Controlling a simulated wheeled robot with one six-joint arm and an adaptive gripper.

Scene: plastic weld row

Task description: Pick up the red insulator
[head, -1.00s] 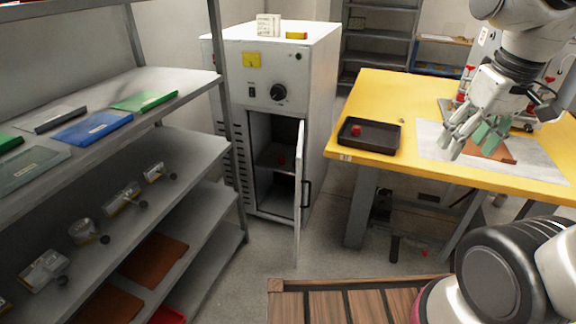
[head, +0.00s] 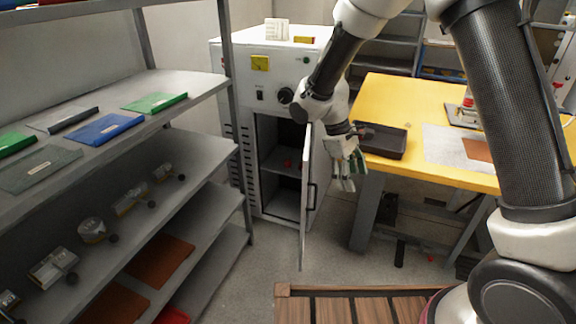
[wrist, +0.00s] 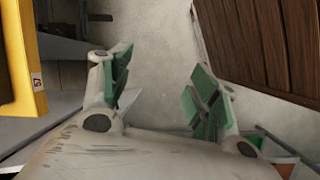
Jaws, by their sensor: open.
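A small red piece (head: 289,163), possibly the red insulator, lies on the inner shelf of the open grey cabinet (head: 259,105); it is too small to make out its form. The red piece in the black tray (head: 390,150) is not visible now; my arm covers the tray's left end. My gripper (head: 345,184) hangs fingers down between the cabinet's open door (head: 313,190) and the yellow table (head: 395,90). In the wrist view, its green-padded fingers (wrist: 162,85) are spread and empty, with bare floor between them.
A tiny red spot (head: 430,257) shows on the floor under the table. A grey rack (head: 190,150) with folders and metal parts stands at the left. A wooden slatted surface (head: 345,308) is in front.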

